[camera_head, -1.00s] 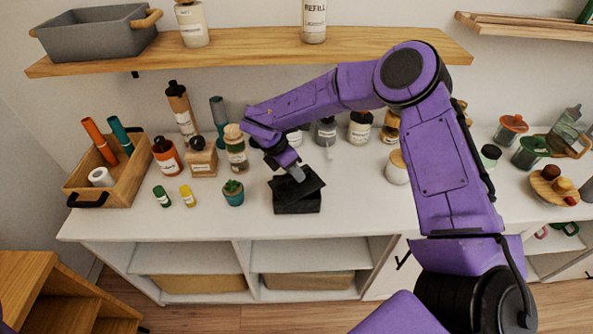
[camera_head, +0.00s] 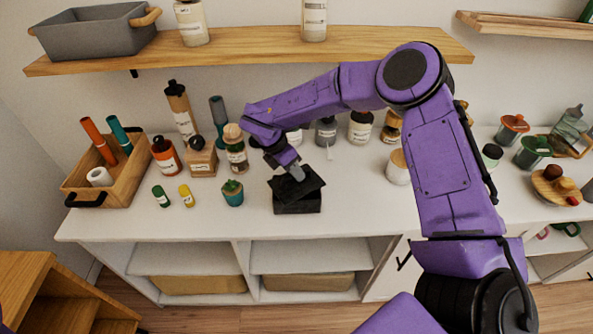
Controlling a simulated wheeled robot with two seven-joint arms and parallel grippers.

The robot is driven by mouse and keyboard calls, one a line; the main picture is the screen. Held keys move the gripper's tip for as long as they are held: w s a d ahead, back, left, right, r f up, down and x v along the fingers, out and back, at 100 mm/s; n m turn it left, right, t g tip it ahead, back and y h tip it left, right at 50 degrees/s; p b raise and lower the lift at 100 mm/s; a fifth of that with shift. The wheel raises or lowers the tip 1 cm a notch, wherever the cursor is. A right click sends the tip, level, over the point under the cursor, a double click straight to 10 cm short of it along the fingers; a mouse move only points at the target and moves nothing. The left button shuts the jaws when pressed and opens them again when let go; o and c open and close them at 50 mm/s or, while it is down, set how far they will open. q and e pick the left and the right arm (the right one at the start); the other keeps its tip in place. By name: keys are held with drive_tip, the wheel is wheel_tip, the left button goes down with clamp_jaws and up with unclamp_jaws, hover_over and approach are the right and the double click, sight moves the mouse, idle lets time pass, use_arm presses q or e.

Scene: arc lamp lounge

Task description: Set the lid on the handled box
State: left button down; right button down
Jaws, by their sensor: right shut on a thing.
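My right gripper (camera_head: 298,176) reaches in over the white cabinet top and is shut on a thin black lid (camera_head: 311,185). The lid sits tilted and turned on top of a small black box (camera_head: 298,205), its corners out of line with the box's sides. The box stands near the front edge of the cabinet top. The lid hides the box's opening, and I cannot tell how much of the lid touches the rim. No handle on this box is clearly visible. My left gripper is not in view.
A small potted cactus (camera_head: 232,193) stands left of the box. Several bottles and jars line the back, under a wooden shelf (camera_head: 250,54). A wooden tray with black handles (camera_head: 128,187) is at the far left. The cabinet top right of the box is clear up to a jar (camera_head: 397,172).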

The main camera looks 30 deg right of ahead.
drive_tip(key=shift+f+b, duration=0.15)
drive_tip(key=shift+b, duration=0.45)
idle(0.9)
drive_tip(key=c, duration=0.5)
unclamp_jaws()
drive_tip(key=shift+c, duration=0.2)
drive_tip(key=shift+r+p, duration=0.55)
drive_tip(key=shift+r, duration=0.25)
drive_tip(key=shift+r+p, duration=1.5)
drive_tip(key=shift+r, duration=1.25)
